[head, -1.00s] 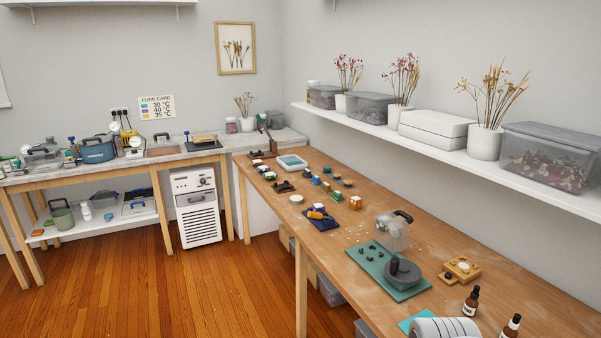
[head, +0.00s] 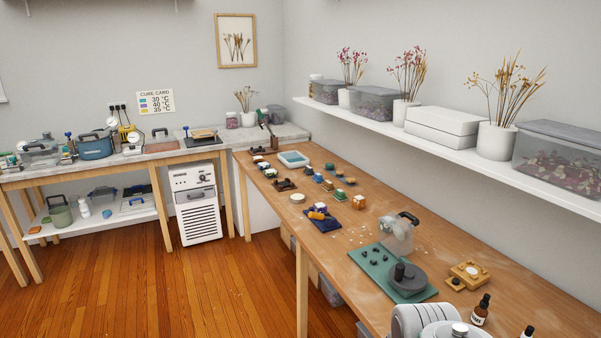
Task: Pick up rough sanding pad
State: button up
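Several small coloured blocks and pads lie on the middle of the long wooden bench (head: 300,233). They include a blue block (head: 327,185), an orange-brown block (head: 340,195) and a green-and-tan block (head: 318,177). They are small and far off, so I cannot tell which one is the rough sanding pad. White rounded parts at the bottom edge look like my own arm. My gripper's fingers do not show.
A teal mat (head: 372,279) bears a grey round device and small dark pieces, with a clear jug (head: 398,235) at its back edge. A wooden block set (head: 468,274) and a dark bottle (head: 481,311) stand to the right. A shelf (head: 460,154) overhangs the back.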

aim_at(309, 170)
jog(key=u, duration=0.75)
jog(key=i, duration=2.2)
jog(key=u, duration=0.2)
jog(key=i, duration=2.2)
jog(key=z, duration=0.75)
jog(key=i, duration=0.35)
jog(key=z, duration=0.1)
